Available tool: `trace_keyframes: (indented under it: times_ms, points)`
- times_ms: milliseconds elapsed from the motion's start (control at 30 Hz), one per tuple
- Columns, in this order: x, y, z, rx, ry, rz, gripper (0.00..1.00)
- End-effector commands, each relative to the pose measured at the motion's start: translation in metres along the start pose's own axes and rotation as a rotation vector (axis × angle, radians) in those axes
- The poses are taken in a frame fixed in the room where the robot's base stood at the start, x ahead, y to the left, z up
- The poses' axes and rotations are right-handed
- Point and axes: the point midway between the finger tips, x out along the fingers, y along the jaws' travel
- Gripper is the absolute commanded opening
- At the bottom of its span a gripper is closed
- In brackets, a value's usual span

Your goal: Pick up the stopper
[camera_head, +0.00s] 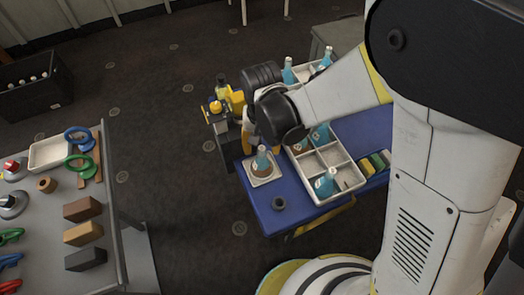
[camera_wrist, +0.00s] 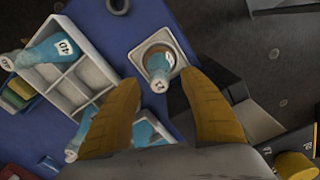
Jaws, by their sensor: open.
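No object is clearly recognisable as the stopper. A small dark round piece with a hollow centre (camera_head: 279,203) lies on the blue table near its front corner, and may be it; in the wrist view it shows at the top edge (camera_wrist: 118,5). My gripper (camera_wrist: 159,76) is open, with its two yellow fingers apart and nothing held between them. It is above the table's far left side, past a blue bottle (camera_head: 262,158) standing in a square white tray (camera_head: 250,177). In the wrist view the bottle (camera_wrist: 159,72) shows just beyond the fingertips. The dark piece is farther off.
A white divided crate (camera_head: 337,197) with several blue bottles stands beside the tray on the blue table (camera_head: 262,200). Yellow and black equipment (camera_head: 222,108) stands behind. A grey workbench (camera_head: 40,225) with blocks and coloured tools is at left. Open floor separates the two.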

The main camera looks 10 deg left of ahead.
Motion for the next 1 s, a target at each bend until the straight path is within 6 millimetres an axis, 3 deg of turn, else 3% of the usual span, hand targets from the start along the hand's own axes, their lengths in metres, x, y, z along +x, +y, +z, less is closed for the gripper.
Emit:
trace_keyframes:
  times_ms: [67, 267, 400, 433, 800, 1000]
  points:
    - [0.009, 0.000, 0.000, 0.000, 0.000, 0.000, 0.51]
    - [0.007, 0.000, 0.000, 0.000, 0.000, 0.000, 0.51]
    - [0.007, 0.000, 0.000, 0.000, 0.000, 0.000, 0.10]
    - [0.007, 0.000, 0.000, 0.000, 0.000, 0.000, 0.05]
    - [0.006, 0.000, 0.000, 0.000, 0.000, 0.000, 0.05]
    - [-0.011, 0.000, 0.000, 0.000, 0.000, 0.000, 0.05]
